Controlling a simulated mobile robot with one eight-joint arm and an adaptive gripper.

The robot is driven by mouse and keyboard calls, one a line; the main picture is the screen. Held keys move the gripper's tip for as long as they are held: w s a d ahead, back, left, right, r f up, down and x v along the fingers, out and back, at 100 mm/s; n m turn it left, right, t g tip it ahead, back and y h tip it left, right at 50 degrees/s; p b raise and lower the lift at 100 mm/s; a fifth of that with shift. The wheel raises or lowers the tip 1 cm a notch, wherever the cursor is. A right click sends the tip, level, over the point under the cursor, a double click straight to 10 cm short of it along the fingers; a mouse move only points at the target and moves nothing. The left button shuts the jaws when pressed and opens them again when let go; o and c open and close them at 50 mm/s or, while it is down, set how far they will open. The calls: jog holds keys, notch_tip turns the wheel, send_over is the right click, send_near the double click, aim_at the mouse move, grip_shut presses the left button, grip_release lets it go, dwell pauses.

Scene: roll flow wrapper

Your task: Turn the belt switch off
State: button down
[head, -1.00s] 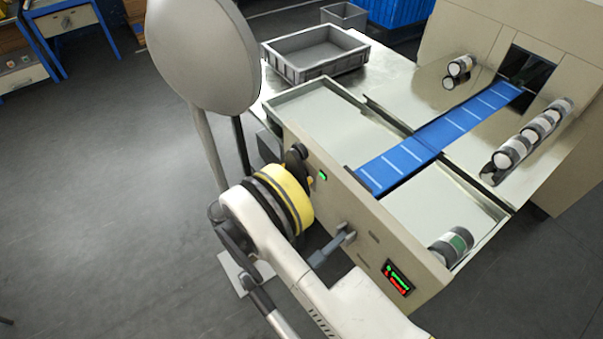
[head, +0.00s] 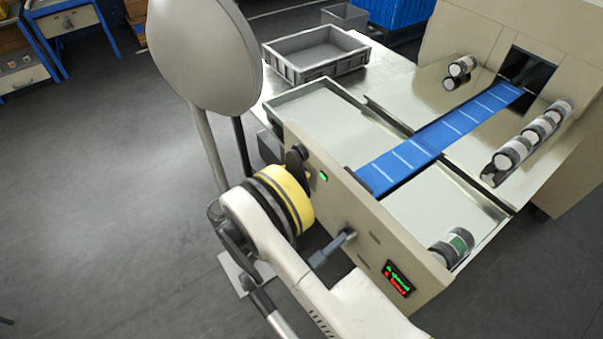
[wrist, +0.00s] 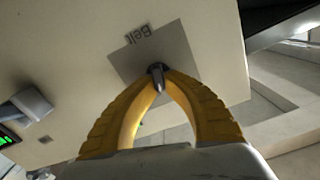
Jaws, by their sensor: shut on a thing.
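The belt switch (wrist: 157,72) is a small dark knob on a grey square plate on the beige panel. The label "Belt" (wrist: 143,33) appears upside down beside it in the wrist view. My gripper (wrist: 158,80) has its yellow fingers closed around this knob, with the tips close to the plate. In the head view, my gripper (head: 299,178) is against the left part of the front panel (head: 345,205), and the fingers and knob are largely hidden by my wrist. A small green light (head: 323,176) glows just right of it. The blue belt (head: 435,138) runs into the machine opening.
A grey lever (head: 335,246) sticks out of the panel, close to my arm. A display (head: 397,279) with green and red text is further right. A grey bin (head: 315,55) sits behind.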

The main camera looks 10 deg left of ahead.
jog(key=n, duration=0.4)
jog(key=shift+w+a+n, duration=0.1)
jog(key=shift+w+n, duration=0.1)
jog(key=shift+n, duration=0.1)
jog(key=shift+w+a+f+n, duration=0.1)
jog(key=shift+a+n, duration=0.05)
jog(key=shift+n, duration=1.85)
jog(key=c, duration=1.5)
grip_release()
jog(key=v, duration=1.2)
jog(key=shift+w, duration=0.1)
